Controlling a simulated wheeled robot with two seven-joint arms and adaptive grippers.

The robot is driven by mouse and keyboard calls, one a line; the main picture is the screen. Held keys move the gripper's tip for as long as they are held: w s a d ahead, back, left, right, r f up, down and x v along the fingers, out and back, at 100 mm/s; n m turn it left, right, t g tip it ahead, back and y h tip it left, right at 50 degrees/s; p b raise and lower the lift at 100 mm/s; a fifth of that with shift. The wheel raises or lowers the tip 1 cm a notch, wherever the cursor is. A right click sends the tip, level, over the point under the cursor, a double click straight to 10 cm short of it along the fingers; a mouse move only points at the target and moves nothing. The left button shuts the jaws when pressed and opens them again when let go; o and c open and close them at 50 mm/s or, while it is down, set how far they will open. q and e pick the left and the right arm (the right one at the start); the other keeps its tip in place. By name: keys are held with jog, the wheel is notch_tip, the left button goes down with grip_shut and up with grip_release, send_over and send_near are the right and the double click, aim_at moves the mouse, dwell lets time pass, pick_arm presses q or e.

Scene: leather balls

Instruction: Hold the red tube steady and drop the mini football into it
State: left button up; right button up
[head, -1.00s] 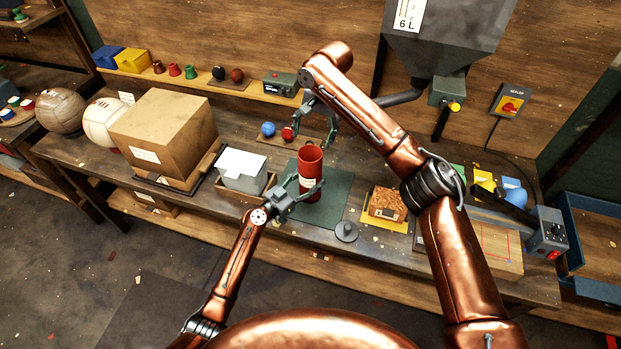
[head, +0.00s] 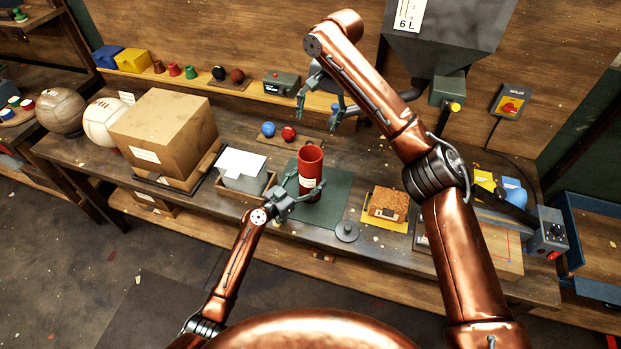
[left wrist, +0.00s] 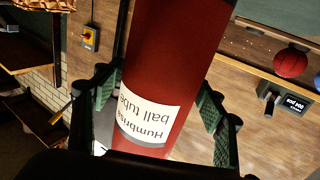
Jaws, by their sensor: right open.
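The red tube (head: 310,168) stands upright on a dark green mat (head: 333,196), its open top facing up. My left gripper (head: 304,190) has its fingers on both sides of the tube. In the left wrist view the tube (left wrist: 170,60) with its white label sits between the finger pads (left wrist: 160,100). My right gripper (head: 318,113) is open and empty, above the bench and behind the tube. A blue ball (head: 268,129) and a red ball (head: 289,133) rest on a small board behind the tube; I cannot tell which is the mini football.
A cardboard box (head: 165,130) and a grey container (head: 242,172) stand left of the tube. A grey knobbed disc (head: 346,232) and a brown block (head: 386,204) lie to its right. A hopper (head: 440,45) hangs at the back right. A shelf with small items runs along the back.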

pick_arm(q)
jog(key=shift+o, duration=0.8)
jog(key=shift+s+a, duration=0.1)
jog(key=v, duration=1.1)
jog(key=shift+s+a, duration=0.25)
